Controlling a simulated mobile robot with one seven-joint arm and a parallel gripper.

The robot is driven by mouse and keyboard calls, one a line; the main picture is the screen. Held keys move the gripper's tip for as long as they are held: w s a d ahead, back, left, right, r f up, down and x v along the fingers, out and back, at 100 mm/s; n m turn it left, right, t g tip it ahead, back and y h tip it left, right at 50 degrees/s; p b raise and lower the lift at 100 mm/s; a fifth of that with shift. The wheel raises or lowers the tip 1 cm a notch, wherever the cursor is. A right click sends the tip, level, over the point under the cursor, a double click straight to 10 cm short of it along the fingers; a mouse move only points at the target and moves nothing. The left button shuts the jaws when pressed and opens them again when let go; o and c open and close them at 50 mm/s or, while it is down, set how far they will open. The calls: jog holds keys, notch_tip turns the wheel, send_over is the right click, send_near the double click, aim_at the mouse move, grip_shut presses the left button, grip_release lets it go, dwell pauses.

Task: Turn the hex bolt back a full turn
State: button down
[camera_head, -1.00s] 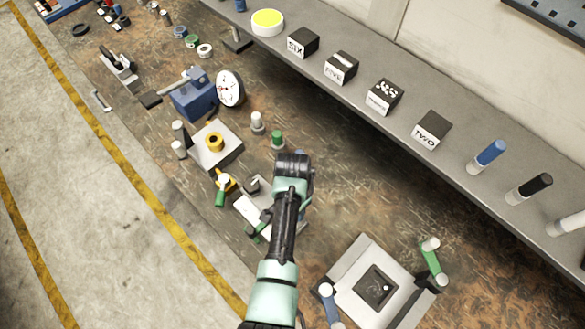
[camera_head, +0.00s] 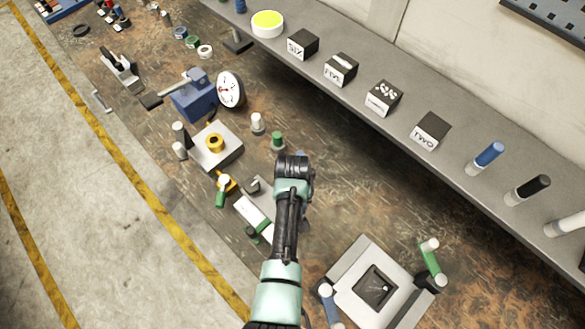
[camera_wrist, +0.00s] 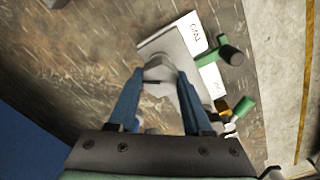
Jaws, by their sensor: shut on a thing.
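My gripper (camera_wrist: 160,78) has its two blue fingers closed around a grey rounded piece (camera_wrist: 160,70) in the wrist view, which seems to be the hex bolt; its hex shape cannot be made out.
A green handle with a dark end (camera_wrist: 229,54) stands beside the plate. A yellow and green part (camera_head: 223,186) lies to its left.

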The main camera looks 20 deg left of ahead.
jog(key=n, duration=0.5)
jog(key=shift+s+d+f+n, duration=0.1)
jog(key=shift+s+f+n, duration=0.15)
jog(key=shift+s+n, duration=0.05)
jog(key=n, duration=0.5)
jog(key=shift+n, duration=0.3)
jog(key=n, duration=0.5)
jog(key=shift+p, duration=0.35)
jog(key=n, duration=0.5)
jog(key=shift+n, duration=0.4)
jog(key=n, duration=0.6)
jog(key=shift+p, duration=0.35)
jog(key=n, duration=0.3)
jog(key=shift+n, duration=0.3)
jog(key=shift+w+n, duration=0.15)
jog(key=shift+n, duration=1.35)
jog(key=shift+w+d+f+n+b, duration=0.1)
jog(key=shift+n+b, duration=0.9)
jog(key=n+b, duration=0.1)
jog(key=b, duration=0.2)
jog(key=shift+f+n, duration=0.15)
jog(key=shift+n, duration=0.15)
jog(key=n+b, duration=0.2)
jog(key=b, duration=0.6)
jog(key=shift+n, duration=0.3)
jog(key=shift+b, duration=0.6)
jog(key=shift+a+r+n+b, duration=0.2)
jog(key=shift+r+n+b, duration=0.25)
jog(key=shift+b, duration=0.4)
